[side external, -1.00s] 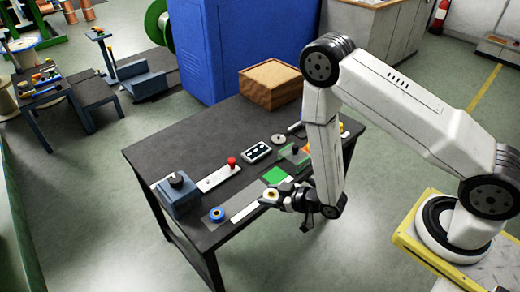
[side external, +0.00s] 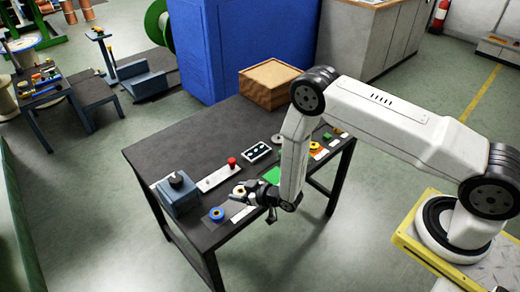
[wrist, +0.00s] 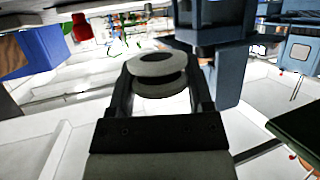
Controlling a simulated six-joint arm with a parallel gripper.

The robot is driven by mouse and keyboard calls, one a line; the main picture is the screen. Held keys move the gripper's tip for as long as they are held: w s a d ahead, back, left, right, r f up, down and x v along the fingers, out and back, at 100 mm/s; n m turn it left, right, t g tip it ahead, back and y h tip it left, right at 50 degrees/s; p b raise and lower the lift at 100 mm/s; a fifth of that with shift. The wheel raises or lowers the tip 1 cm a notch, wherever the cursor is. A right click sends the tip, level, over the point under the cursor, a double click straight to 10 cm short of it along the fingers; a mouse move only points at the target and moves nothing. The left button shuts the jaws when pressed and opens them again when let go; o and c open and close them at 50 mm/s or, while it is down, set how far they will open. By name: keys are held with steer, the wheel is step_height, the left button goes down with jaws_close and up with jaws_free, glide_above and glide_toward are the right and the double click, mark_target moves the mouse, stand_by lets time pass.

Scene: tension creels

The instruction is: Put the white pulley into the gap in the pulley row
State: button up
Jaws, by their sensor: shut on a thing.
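The white pulley (wrist: 152,71) sits between the two fingers of my gripper (wrist: 160,88) in the wrist view, its two pale flanges and the groove between them showing. In the side view my gripper (side external: 246,194) is shut on the white pulley (side external: 239,190) and holds it over the left half of the dark table. A blue pulley (side external: 216,214) lies on the table to the left of and nearer than my gripper. A yellow pulley (side external: 315,146) lies toward the right end. I cannot make out the row's gap; my arm covers part of the table.
A blue-grey box with a dark knob (side external: 178,192) stands at the table's left end. A white plate with a red button (side external: 218,175) and a black panel (side external: 257,151) lie behind my gripper. A wooden box (side external: 270,85) stands at the back. The table's back left is bare.

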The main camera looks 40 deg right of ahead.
mark_target(236, 204)
steer(key=shift+w+a+f, duration=0.15)
steer(key=shift+w+f, duration=0.7)
steer(key=shift+f, duration=0.25)
steer(key=shift+w+f, duration=0.25)
steer(key=shift+f, duration=1.55)
steer(key=shift+f, duration=0.1)
steer(key=o, duration=1.3)
steer(key=shift+c, duration=0.2)
steer(key=v, duration=1.2)
